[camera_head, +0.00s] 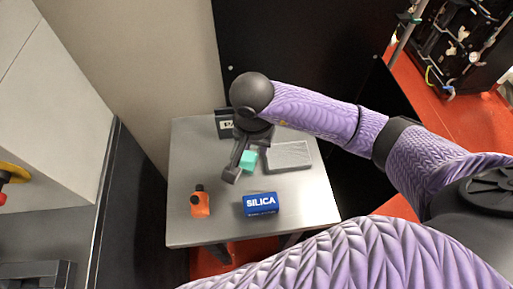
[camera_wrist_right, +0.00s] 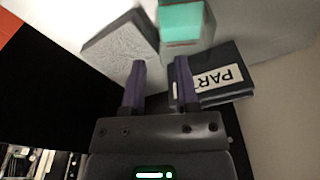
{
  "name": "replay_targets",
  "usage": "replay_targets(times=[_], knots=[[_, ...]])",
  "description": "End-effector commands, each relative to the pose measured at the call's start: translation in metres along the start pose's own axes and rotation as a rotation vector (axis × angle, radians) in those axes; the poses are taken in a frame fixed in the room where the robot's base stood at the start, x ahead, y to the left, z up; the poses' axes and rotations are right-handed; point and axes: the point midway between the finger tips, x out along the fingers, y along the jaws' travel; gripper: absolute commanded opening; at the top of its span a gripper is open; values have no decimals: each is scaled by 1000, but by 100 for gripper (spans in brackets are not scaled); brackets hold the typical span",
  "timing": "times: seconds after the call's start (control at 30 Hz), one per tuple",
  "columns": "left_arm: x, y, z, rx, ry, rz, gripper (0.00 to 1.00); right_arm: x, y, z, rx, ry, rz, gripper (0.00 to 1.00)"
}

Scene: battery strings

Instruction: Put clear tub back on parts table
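My right gripper (camera_head: 234,172) is above the table, beside a teal block (camera_head: 249,160). In the right wrist view its two fingers (camera_wrist_right: 160,62) stand apart with nothing between them. The teal block (camera_wrist_right: 181,22) appears beyond the fingertips. My left gripper is not in view.
An orange bottle (camera_head: 200,203) and a blue SILICA box (camera_head: 261,204) stand along the table's front. A dark box with a white label (camera_head: 225,124) is at the back; in the wrist view its label reads PAR (camera_wrist_right: 220,78). A black panel (camera_head: 300,50) rises behind.

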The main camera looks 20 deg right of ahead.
Motion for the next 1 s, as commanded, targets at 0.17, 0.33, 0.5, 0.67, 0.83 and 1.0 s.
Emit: replay_targets(times=[0.17, 0.33, 0.5, 0.67, 0.83, 1.0], knots=[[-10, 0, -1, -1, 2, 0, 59, -52, -1, -1, -2, 4, -4, 39], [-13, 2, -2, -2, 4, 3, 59, -75, 0, -1, 0, 2, -1, 39], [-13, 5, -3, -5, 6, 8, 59, -78, 0, 0, 0, 0, 1, 39], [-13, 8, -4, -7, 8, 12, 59, -78, 0, 0, 0, 0, 1, 39], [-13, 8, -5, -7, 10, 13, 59, -78, 0, 0, 0, 0, 1, 39], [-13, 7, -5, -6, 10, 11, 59, -78, 0, 0, 0, 0, 0, 39]])
